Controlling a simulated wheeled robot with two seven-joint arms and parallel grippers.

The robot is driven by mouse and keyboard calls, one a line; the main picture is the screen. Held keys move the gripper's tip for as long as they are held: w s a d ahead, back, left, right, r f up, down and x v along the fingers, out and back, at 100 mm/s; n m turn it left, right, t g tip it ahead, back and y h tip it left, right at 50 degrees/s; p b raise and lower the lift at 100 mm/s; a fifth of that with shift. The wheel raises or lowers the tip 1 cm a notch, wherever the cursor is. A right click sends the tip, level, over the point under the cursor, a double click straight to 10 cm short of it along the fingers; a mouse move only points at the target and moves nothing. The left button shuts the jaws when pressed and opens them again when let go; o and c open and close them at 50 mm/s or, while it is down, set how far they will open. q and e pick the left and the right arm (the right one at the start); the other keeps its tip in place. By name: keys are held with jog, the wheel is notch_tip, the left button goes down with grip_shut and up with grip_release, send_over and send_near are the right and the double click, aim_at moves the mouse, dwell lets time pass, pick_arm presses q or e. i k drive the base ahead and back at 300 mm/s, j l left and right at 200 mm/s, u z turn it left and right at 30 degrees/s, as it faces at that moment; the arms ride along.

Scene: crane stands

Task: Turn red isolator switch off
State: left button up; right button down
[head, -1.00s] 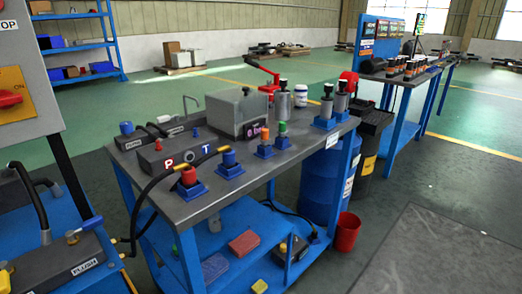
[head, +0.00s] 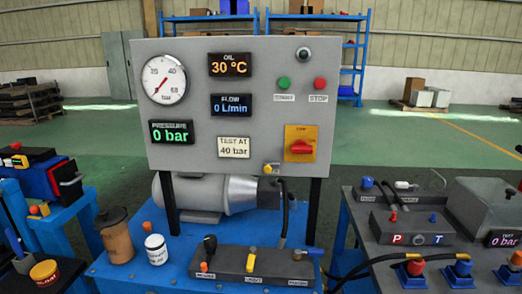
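The red isolator switch (head: 301,148) sits on a yellow plate (head: 300,132) at the lower right of the grey control panel (head: 205,100). Its red handle looks roughly horizontal; the small lettering on the plate is too blurred to read surely. The panel stands upright on black posts over a blue bench. Neither of my grippers shows in the head view.
Above the switch are a green START button (head: 284,83) and a red STOP button (head: 320,83). Below are a motor (head: 215,193), a lever block (head: 255,264), a white tub (head: 155,249) and a brown jug (head: 116,235). A second bench (head: 380,270) with hoses stands at right.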

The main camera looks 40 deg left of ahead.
aim_at(300, 147)
jog(key=u, duration=1.05)
